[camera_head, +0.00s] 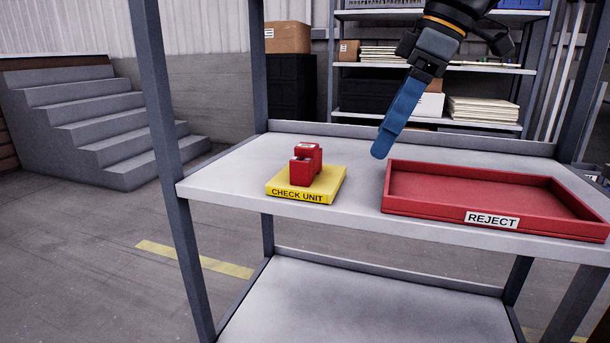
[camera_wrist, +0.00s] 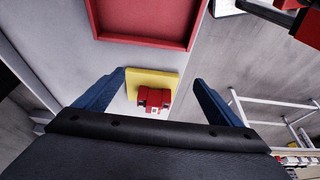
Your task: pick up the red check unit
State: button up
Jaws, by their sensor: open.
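The red check unit (camera_head: 306,164) is a small blocky part with a notch. It stands on a yellow pad (camera_head: 330,190) labelled CHECK UNIT, at the left of the grey shelf top. My gripper (camera_head: 381,155) hangs above the shelf, to the right of the check unit and apart from it. In the wrist view my gripper (camera_wrist: 160,80) has its two blue fingers spread wide with nothing between them in its grasp. The red unit (camera_wrist: 153,99) and the yellow pad (camera_wrist: 143,79) show beyond and between the fingers.
A red tray labelled REJECT (camera_head: 395,205) lies on the shelf top to the right of the pad. A grey upright post (camera_head: 172,150) stands at the shelf's left front corner. Bare shelf surface (camera_head: 235,165) lies around the pad.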

jog(key=b, duration=0.2)
send_near(307, 145)
jog(key=x, duration=0.5)
jog(key=shift+f, duration=0.1)
jog(key=b+x, duration=0.2)
jog(key=x, duration=0.3)
jog(key=c, duration=1.3)
jog(key=shift+o, duration=0.2)
